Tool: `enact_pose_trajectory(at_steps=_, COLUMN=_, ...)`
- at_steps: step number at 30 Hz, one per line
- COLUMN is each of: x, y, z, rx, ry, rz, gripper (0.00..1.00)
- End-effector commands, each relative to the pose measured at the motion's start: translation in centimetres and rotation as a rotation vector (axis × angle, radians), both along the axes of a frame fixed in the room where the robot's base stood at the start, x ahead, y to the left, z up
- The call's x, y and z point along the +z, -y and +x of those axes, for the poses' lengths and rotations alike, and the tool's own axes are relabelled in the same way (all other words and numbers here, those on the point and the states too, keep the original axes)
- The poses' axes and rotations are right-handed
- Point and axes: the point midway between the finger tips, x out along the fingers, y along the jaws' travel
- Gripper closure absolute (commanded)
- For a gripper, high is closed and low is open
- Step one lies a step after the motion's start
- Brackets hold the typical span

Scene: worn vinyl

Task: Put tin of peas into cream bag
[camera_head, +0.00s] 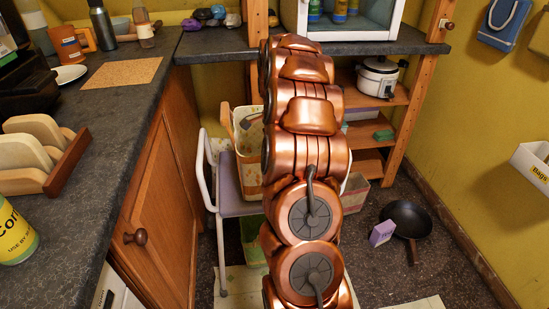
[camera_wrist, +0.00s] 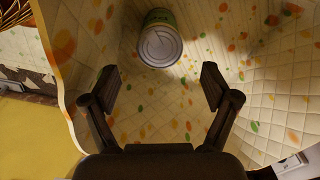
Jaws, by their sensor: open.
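The cream bag (camera_head: 247,135) with coloured spots stands on a seat behind my arm in the head view, which hides part of it. In the wrist view, the quilted inside of the cream bag (camera_wrist: 265,85) fills most of the picture. A tin with a green label, the tin of peas (camera_wrist: 160,42), is inside the bag, its pale metal end facing the camera. My gripper (camera_wrist: 159,88) is open and empty, its fingers spread and apart from the tin, which is beyond the fingertips. The head view does not show my gripper.
A dark counter (camera_head: 105,120) with a rack of boards (camera_head: 40,150) is at the left. A shelf unit with a rice cooker (camera_head: 378,77) stands behind. A black pan (camera_head: 406,219) and a purple box (camera_head: 382,233) are on the floor at the right.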

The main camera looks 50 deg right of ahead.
Motion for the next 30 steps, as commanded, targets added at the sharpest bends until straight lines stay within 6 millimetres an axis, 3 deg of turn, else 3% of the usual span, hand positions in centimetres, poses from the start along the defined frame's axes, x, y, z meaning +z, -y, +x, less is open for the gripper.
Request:
enact_pose_trajectory(at_steps=7, x=2.4, y=0.0, z=0.0, rx=-0.001, ry=0.001, rz=-0.001, gripper=0.14)
enact_pose_trajectory(at_steps=26, x=2.6, y=0.0, z=0.0, rx=-0.001, ry=-0.001, rz=0.0, gripper=0.14)
enact_pose_trajectory(at_steps=30, x=3.6, y=0.0, z=0.0, rx=-0.001, ry=-0.001, rz=0.0, gripper=0.14)
